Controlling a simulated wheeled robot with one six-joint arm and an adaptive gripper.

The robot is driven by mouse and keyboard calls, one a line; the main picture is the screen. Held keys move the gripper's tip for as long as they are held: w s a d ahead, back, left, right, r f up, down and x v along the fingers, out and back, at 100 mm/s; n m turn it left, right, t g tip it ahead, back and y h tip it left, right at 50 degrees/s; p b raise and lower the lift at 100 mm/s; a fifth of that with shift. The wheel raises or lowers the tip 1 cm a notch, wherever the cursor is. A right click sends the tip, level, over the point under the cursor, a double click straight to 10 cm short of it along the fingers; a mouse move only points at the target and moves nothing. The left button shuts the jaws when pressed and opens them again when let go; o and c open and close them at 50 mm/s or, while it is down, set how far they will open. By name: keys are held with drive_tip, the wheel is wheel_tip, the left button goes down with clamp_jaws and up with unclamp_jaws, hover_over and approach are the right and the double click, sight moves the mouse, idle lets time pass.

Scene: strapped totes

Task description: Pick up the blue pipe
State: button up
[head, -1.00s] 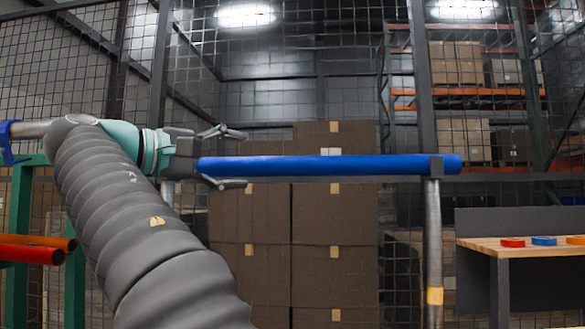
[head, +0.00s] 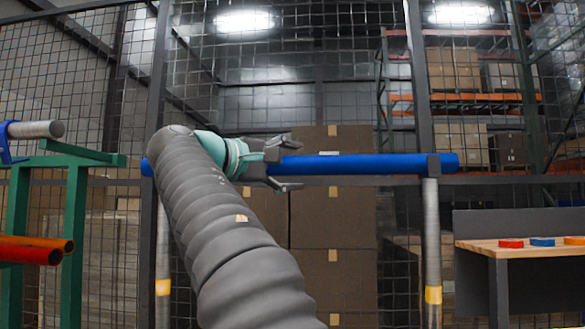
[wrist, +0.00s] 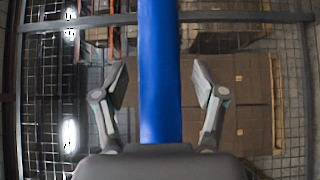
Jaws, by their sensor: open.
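The blue pipe (head: 360,164) lies level in the head view, held up near its ends by two upright grey posts. My gripper (head: 289,164) is open at the pipe's middle-left part, with one finger above the pipe's line and one below. My arm hides part of the pipe, and its left end shows past the arm. In the wrist view the blue pipe (wrist: 160,75) runs between the two spread fingers of my gripper (wrist: 160,85), with a gap on each side. I cannot tell how deep the pipe sits between them.
A green rack (head: 78,190) at left holds red and orange pipes (head: 32,252) and a grey pipe (head: 36,130). A wooden bench (head: 520,246) with small coloured blocks stands at right. Wire mesh (head: 300,60) and stacked boxes (head: 333,240) are behind the pipe.

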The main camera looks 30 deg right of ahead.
drive_tip(key=shift+d, duration=0.1)
clamp_jaws()
idle(0.3)
wheel_tip(320, 180, up, 5)
drive_tip(key=p, duration=0.3)
drive_tip(key=shift+s, duration=0.15)
drive_tip(key=s+d+r, duration=0.2)
drive_tip(key=s+r, duration=0.4)
drive_tip(key=s, duration=0.5)
drive_tip(key=shift+d+p, duration=0.35)
drive_tip(key=shift+p, duration=0.05)
